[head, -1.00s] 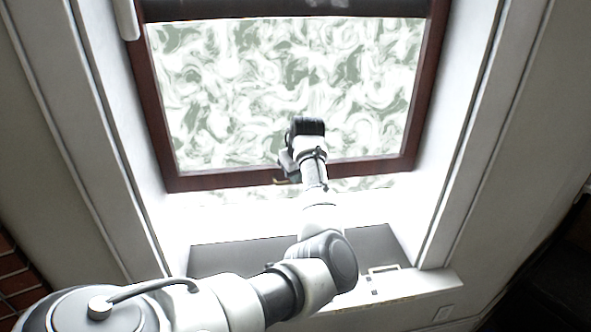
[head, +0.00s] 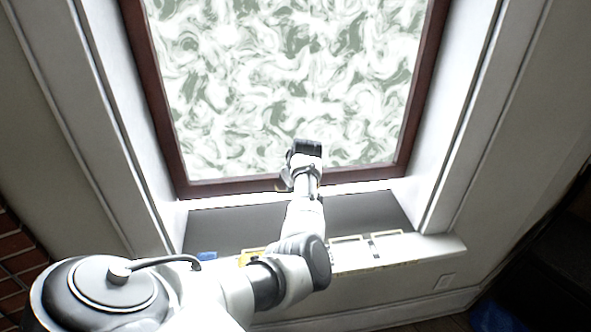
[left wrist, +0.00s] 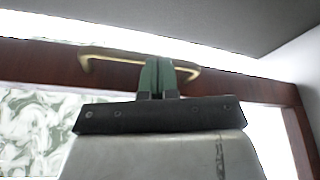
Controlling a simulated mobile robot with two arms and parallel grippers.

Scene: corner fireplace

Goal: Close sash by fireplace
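The window sash has a dark red-brown frame (head: 236,187) around patterned glass. Its bottom rail sits low, with a thin bright strip between it and the sill in the head view. The rail also shows in the left wrist view (left wrist: 250,88), with a brass bar handle (left wrist: 105,53) on it. My left gripper (left wrist: 160,66) has its green fingers together at the middle of this handle. They overlap the bar, and I cannot tell whether they pinch it. In the head view the fingertips are hidden behind my wrist. My right gripper is not in view.
The grey sill (head: 215,228) lies under the sash, with a white ledge (head: 435,247) in front. White jambs flank the window closely. Brickwork (head: 15,270) shows at lower left. A small blue object (head: 207,255) sits on the ledge by my arm.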

